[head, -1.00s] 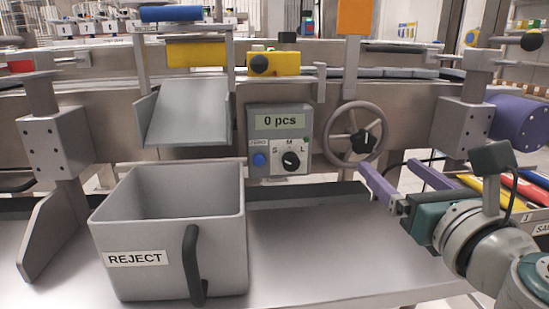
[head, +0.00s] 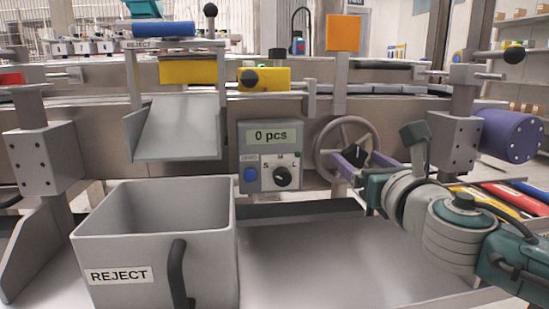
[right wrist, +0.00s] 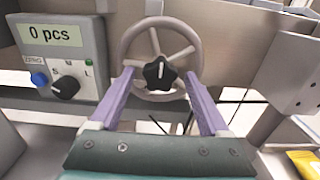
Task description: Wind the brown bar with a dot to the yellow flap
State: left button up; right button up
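The yellow flap (head: 188,72) hangs under a blue roller (head: 163,29) above a grey chute, at the upper left of the head view. I cannot make out a brown bar with a dot in either view. The grey-brown handwheel (head: 347,128) with a black star knob (right wrist: 159,73) at its hub is at the centre right. My right gripper (head: 352,158) is at the wheel. The right wrist view shows its purple fingers open, one on each side below the knob. Contact with the wheel cannot be told. My left gripper is not in view.
A grey control box (head: 270,157) reading "0 pcs" is left of the wheel. A grey REJECT bin (head: 205,265) stands on the front shelf. An orange plate (head: 343,33) is above the wheel. A purple cylinder (head: 510,136) sticks out at right. The shelf right of the bin is clear.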

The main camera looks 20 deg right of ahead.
grip_shut()
dwell(0.4)
